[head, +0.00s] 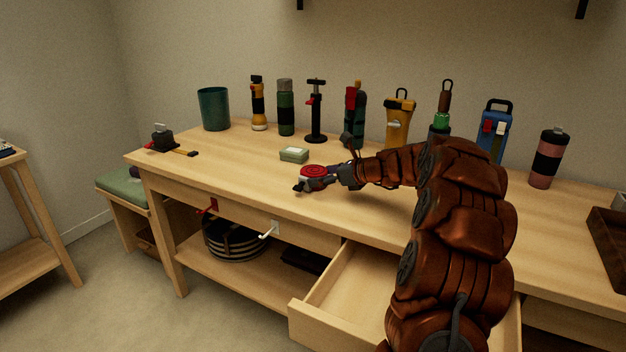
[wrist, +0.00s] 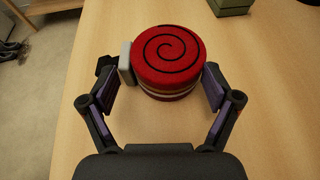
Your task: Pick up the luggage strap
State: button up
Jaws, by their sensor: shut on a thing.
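The luggage strap is a red coil with a black spiral on top and a grey buckle at its left side. It lies flat at the front of the wooden table in the head view (head: 314,171). In the wrist view the strap (wrist: 170,58) sits between the fingers. My gripper (wrist: 170,82) has one finger pad by the grey buckle and the other against the coil's right side, shut on it. In the head view my gripper (head: 318,184) is low at the table top. I cannot tell whether the strap touches the table.
A small green box (head: 294,155) lies behind the strap. Several flashlights, bottles and a teal cup (head: 213,109) stand along the back of the table (head: 230,155). A black item with a yellow strap (head: 163,139) lies at the left. An open drawer (head: 345,290) juts out below.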

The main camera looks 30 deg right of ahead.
jog(key=shift+c, duration=1)
jog(key=shift+r, duration=0.1)
